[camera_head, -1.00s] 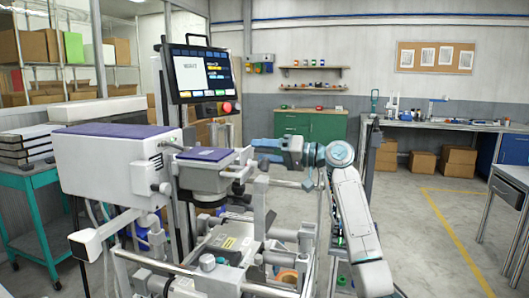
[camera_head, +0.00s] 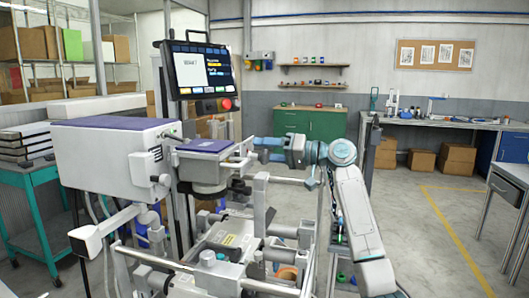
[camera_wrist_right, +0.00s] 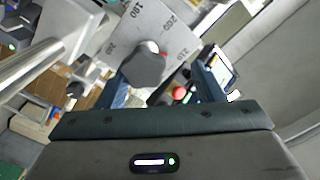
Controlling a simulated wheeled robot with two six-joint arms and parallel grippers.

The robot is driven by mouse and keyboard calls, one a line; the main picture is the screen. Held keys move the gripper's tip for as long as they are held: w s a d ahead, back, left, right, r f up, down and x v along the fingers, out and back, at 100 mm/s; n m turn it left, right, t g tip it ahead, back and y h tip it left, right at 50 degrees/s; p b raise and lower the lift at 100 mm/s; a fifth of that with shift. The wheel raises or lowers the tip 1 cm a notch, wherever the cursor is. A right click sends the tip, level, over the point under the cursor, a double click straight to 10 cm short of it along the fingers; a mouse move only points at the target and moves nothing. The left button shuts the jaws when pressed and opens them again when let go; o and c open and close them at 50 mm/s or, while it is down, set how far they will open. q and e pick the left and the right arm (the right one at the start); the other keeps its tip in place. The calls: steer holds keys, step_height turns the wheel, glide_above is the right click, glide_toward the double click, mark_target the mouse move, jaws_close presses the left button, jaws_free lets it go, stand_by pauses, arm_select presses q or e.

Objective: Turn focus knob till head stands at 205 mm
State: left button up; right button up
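The white machine head (camera_head: 105,165) with a purple top stands at the left in the head view, with a smaller purple-topped unit (camera_head: 205,147) beside it. My right gripper (camera_head: 258,149) reaches in from the right beside the machine's upright. In the right wrist view, a dark faceted knob (camera_wrist_right: 143,68) lies between the spread fingers of my right gripper (camera_wrist_right: 165,85). The knob is close to the left finger, with a gap to the right one. Behind it is a metal scale plate (camera_wrist_right: 160,28) marked 190, 200 and 210; the exact reading is unclear. My left gripper is out of view.
A monitor (camera_head: 200,72) with a red button (camera_head: 226,103) stands above the machine. Metal rails and a platform (camera_head: 230,240) lie below my right gripper. A teal cart (camera_head: 40,215) is at the left.

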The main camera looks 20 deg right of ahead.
steer(key=b+v, duration=0.2)
steer(key=v, duration=1)
steer(key=shift+b, duration=0.3)
stand_by(0.3)
steer(key=shift+a+r, duration=0.1)
steer(key=shift+r, duration=0.05)
steer(key=shift+s, duration=0.1)
steer(key=b+v, duration=0.2)
steer(key=v, duration=0.9)
